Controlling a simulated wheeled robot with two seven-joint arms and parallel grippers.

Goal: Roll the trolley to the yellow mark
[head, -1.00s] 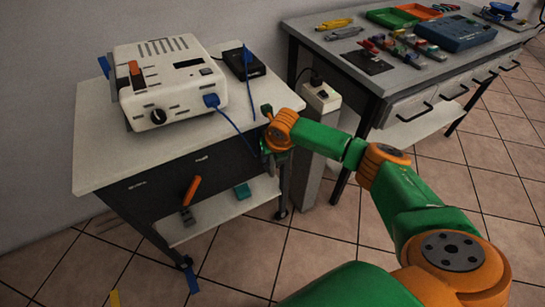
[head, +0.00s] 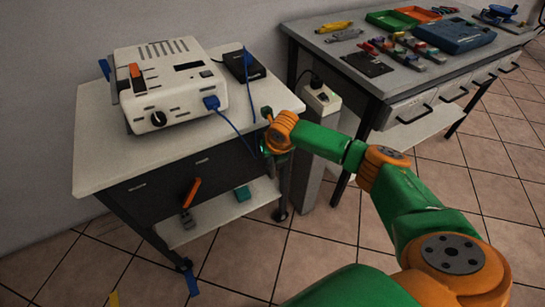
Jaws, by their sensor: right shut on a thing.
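The trolley (head: 90,150) is a white-topped cart with a dark drawer front and a lower shelf, standing at the left against the wall. A white device (head: 175,85) with a knob and a blue plug sits on its top. My right gripper (head: 268,142) is at the trolley's right front corner, shut on a part there that the gripper mostly hides. The yellow mark (head: 114,299) shows as a small strip on the floor at the bottom left, in front of the trolley. My left gripper is not in view.
A blue floor strip (head: 192,282) lies by the front caster. A black box (head: 243,66) with a blue cable is on the trolley top. A socket post (head: 318,105) and a workbench (head: 350,85) with tools stand close on the right. The tiled floor in front is clear.

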